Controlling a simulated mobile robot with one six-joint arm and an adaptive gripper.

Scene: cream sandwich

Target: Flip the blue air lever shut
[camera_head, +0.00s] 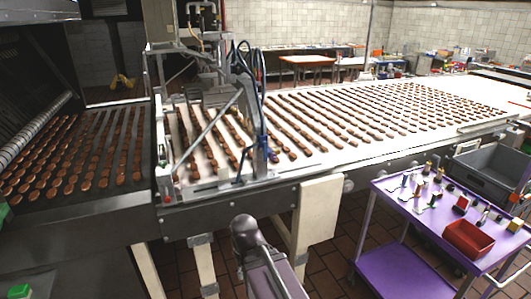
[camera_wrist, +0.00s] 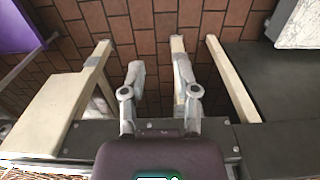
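A blue fitting (camera_head: 238,181), which may be the air lever, shows small at the front rail of the depositing machine (camera_head: 215,130) in the head view. Its exact shape and whether it is open or shut are too small to tell. Blue hoses (camera_head: 262,100) run down the machine above it. My gripper (camera_wrist: 159,68) is open and empty in the wrist view, its two fingers apart over the brick-red floor. My arm (camera_head: 255,250) stands low in front of the conveyor, below the blue fitting. No blue lever shows in the wrist view.
A conveyor (camera_head: 360,150) carries rows of brown pieces. A purple cart (camera_head: 425,215) with small parts and a red bin (camera_head: 467,238) stands at right, near a grey crate (camera_head: 490,172). Pale conveyor legs (camera_wrist: 232,80) and a dark frame (camera_wrist: 85,138) lie close around my gripper.

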